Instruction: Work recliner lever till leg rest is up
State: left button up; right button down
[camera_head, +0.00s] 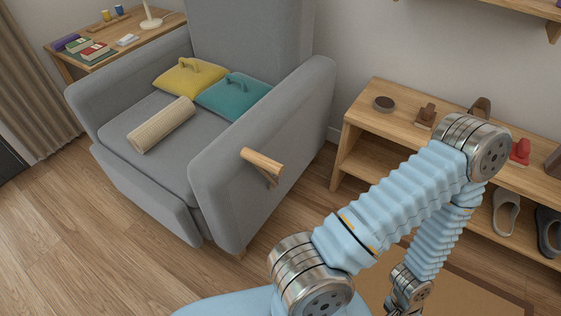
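The grey recliner (155,179) stands left of centre, facing the lower left. Its wooden lever (262,160) sticks out from the outer side of the near armrest (229,196). The leg rest (146,198) hangs down at the front, against the chair. My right arm, in light blue sleeves, reaches in from the bottom and bends down on the right. Its gripper is at or beyond the bottom edge, and its fingers do not show. The arm is well to the right of the lever and does not touch it. My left gripper is not in view.
A beige bolster (161,125), a yellow cushion (189,77) and a teal cushion (233,95) lie on the seat. A wooden shelf bench (362,130) with brushes and slippers stands on the right. A desk (158,31) is behind the chair. Wood floor at lower left is clear.

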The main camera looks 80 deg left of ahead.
aim_at(264, 165)
jog(key=i+j+u, duration=0.1)
jog(key=i+u, duration=0.2)
jog(key=u, duration=0.15)
jog(key=i+u, duration=0.45)
jog(key=i+l+u, duration=0.15)
jog(key=u, duration=0.25)
jog(key=i+l+u, duration=0.25)
jog(key=u, duration=0.2)
jog(key=i+u, duration=0.1)
jog(key=u, duration=2.45)
jog(key=k+j+u, duration=0.2)
jog(key=k+j, duration=0.15)
jog(key=j, duration=0.2)
jog(key=i, duration=0.5)
jog(key=l+z, duration=0.05)
